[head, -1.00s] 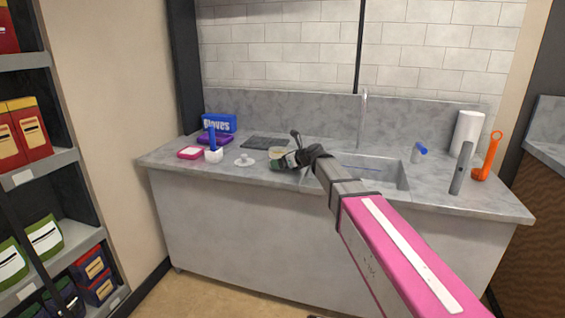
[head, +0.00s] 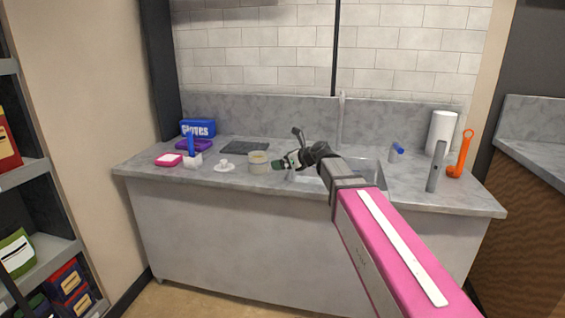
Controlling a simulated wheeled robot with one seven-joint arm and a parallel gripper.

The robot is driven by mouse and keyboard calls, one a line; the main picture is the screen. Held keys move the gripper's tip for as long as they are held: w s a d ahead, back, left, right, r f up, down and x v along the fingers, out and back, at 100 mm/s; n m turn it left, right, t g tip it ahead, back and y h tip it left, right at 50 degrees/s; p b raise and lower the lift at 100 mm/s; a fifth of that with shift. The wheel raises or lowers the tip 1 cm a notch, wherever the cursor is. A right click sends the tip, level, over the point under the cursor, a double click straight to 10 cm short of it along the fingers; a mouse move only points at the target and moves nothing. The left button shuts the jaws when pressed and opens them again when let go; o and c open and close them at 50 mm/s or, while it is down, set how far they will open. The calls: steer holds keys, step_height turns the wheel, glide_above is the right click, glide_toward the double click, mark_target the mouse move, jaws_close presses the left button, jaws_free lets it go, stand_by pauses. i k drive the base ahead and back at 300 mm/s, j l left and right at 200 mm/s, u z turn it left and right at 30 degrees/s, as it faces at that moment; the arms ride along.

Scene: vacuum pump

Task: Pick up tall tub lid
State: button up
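A small round white lid with a raised knob (head: 224,166) lies on the grey counter, left of a short pale round tub (head: 259,166). It looks like the tub lid, but the view is too small to be sure. The tub stands upright and shows a yellowish top. My gripper (head: 281,164) is just right of the tub, at the sink's left end, pointing left. The tub lies between it and the lid. The fingers are small and dark, and their gap cannot be made out. Nothing is clearly seen held.
Left on the counter (head: 140,168) are a blue gloves box (head: 198,128), a pink-and-white box (head: 168,160), a purple item (head: 199,145) and a blue-handled white item (head: 191,147). A dark mat (head: 245,147) lies behind. A paper roll (head: 441,132) and orange tool (head: 461,155) stand right.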

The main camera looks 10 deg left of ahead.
mark_target(224, 167)
steer(key=u, duration=1.3)
